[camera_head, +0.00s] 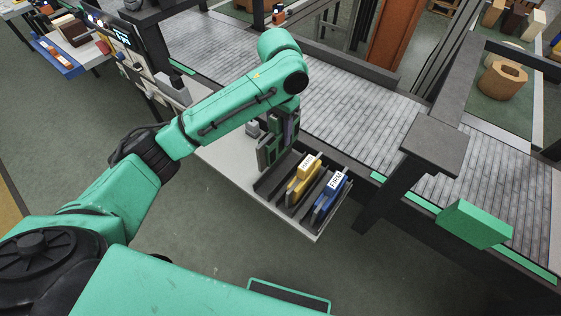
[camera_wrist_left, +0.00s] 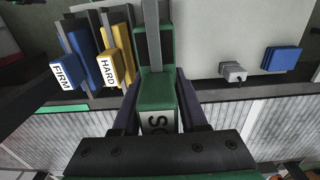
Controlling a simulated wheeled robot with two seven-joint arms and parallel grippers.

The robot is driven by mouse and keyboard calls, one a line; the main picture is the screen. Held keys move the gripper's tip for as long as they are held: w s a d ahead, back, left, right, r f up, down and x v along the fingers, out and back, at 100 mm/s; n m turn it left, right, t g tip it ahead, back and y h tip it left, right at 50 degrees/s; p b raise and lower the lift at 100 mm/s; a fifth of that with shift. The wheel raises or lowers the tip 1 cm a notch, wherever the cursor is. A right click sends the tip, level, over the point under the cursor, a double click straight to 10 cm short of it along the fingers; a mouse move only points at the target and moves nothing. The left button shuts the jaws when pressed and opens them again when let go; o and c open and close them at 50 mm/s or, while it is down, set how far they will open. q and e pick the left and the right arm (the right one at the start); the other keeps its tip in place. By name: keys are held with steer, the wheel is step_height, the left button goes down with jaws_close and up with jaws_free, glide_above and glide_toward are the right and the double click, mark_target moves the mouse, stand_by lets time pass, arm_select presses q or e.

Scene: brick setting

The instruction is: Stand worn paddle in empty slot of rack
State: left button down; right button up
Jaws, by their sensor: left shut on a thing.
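My left gripper (camera_head: 284,132) is at the far left end of the rack, pointing down, its two dark fingers shut on a green paddle (camera_wrist_left: 156,90). The paddle's white label shows only "SO"; the rest is hidden by the gripper. It also shows in the head view (camera_head: 264,152). The dark slotted rack (camera_head: 268,187) holds a yellow paddle marked HARD (camera_head: 303,178) and a blue paddle marked FIRM (camera_head: 328,196), both standing side by side. The green paddle is beside the yellow one; whether its lower end sits in a slot cannot be told. My right gripper is not in view.
The rack stands on a pale table (camera_head: 222,158) next to a grey slatted conveyor (camera_head: 350,108). A small grey item (camera_wrist_left: 232,72) and a blue block (camera_wrist_left: 281,60) lie on the table. A dark post with a flat top (camera_head: 436,145) rises to the right.

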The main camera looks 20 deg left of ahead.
mark_target(280, 146)
arm_select(q)
steer(key=f, duration=0.5)
steer(key=shift+s+d+p, duration=0.15)
steer(key=shift+s+p, duration=0.05)
steer(key=shift+p, duration=0.15)
steer(key=f, duration=0.5)
steer(key=w+f, duration=0.1)
steer(key=f, duration=0.1)
steer(key=shift+f+p, duration=0.3)
steer(key=shift+f, duration=0.15)
steer(key=shift+c, duration=2.2)
jaws_free()
steer(key=shift+f, duration=0.1)
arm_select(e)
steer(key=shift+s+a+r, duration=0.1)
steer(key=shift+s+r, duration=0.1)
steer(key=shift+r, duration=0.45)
